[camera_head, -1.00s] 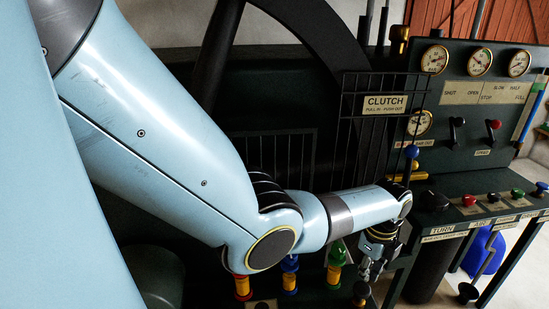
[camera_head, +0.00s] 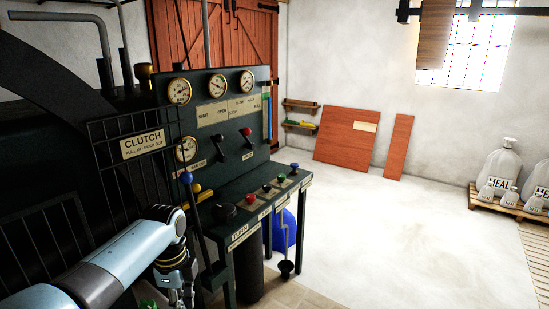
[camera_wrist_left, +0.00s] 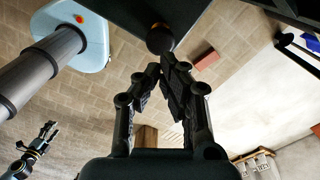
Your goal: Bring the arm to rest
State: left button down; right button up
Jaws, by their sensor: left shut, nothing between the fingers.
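My left gripper (camera_head: 178,285) is low at the left of the head view, beside the dark control stand and below the clutch sign (camera_head: 143,143). In the left wrist view, its two fingers (camera_wrist_left: 163,70) meet at the tips with nothing between them. A dark round knob (camera_wrist_left: 160,39) shows just past the fingertips; I cannot tell whether they touch. My right gripper (camera_wrist_left: 45,136) shows small at the lower left of the wrist view, too small to read its jaws. It is not in the head view.
The control stand has gauges (camera_head: 218,84), a blue-topped lever (camera_head: 186,178), and several coloured buttons on its shelf (camera_head: 240,193). A wire guard (camera_head: 112,165) stands behind my left arm. The pale floor (camera_head: 400,240) to the right is clear, up to meal sacks (camera_head: 500,165) on a pallet.

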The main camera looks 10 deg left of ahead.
pick_arm(q)
jog(key=s+d+r+n+t, duration=0.2)
jog(key=s+r+n, duration=0.6)
jog(key=s, duration=0.5)
jog(key=s+d+r+n+t, duration=0.1)
jog(key=s+r+n+t, duration=0.1)
jog(key=s+r+n, duration=0.85)
jog(key=s+a+f+m+g+b, duration=0.15)
jog(key=f+b, duration=0.55)
jog(key=f, duration=1.4)
jog(key=s+a+f+m+b, duration=0.1)
jog(key=s+f+b, duration=0.35)
jog(key=f, duration=1.65)
pick_arm(e)
notch_tip(320, 180, down, 25)
jog(key=s+b, duration=0.1)
jog(key=b, duration=1.2)
jog(key=shift+s+r, duration=0.15)
pick_arm(q)
jog(key=s+f, duration=0.8)
jog(key=f, duration=0.6)
jog(key=s+f+g, duration=0.1)
jog(key=s+f, duration=0.8)
jog(key=f, duration=0.4)
jog(key=shift+a+f+y, duration=0.35)
jog(key=shift+f+y, duration=0.05)
pick_arm(e)
jog(key=shift+r, duration=0.1)
jog(key=shift+c, duration=0.2)
